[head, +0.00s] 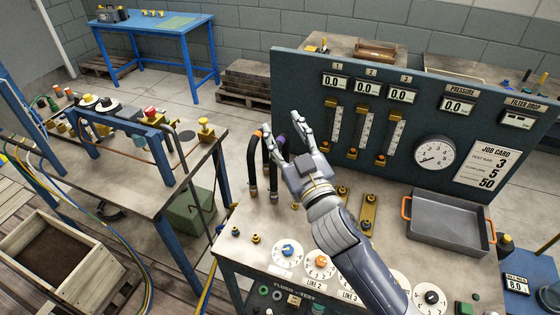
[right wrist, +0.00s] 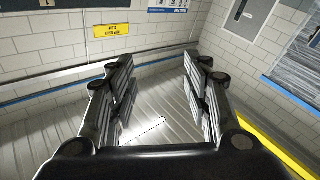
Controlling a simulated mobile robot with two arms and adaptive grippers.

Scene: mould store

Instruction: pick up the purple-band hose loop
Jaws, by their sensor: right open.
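The purple-band hose loop (head: 281,140) stands upright on the workbench in the head view. It is dark, with a purple patch near its top. My right gripper (head: 315,112) is beside and partly in front of it, on its right, and hides part of the loop. The gripper's fingers are spread and point up and away. In the right wrist view the right gripper (right wrist: 158,75) is open, with nothing between its fingers. Another dark hose loop with an orange band (head: 258,133) stands just left of the purple one. My left gripper is not in view.
A dark gauge panel (head: 350,165) rises behind the bench. A grey tray (head: 450,222) with orange handles lies at the right. Round dials (head: 288,250) line the bench front.

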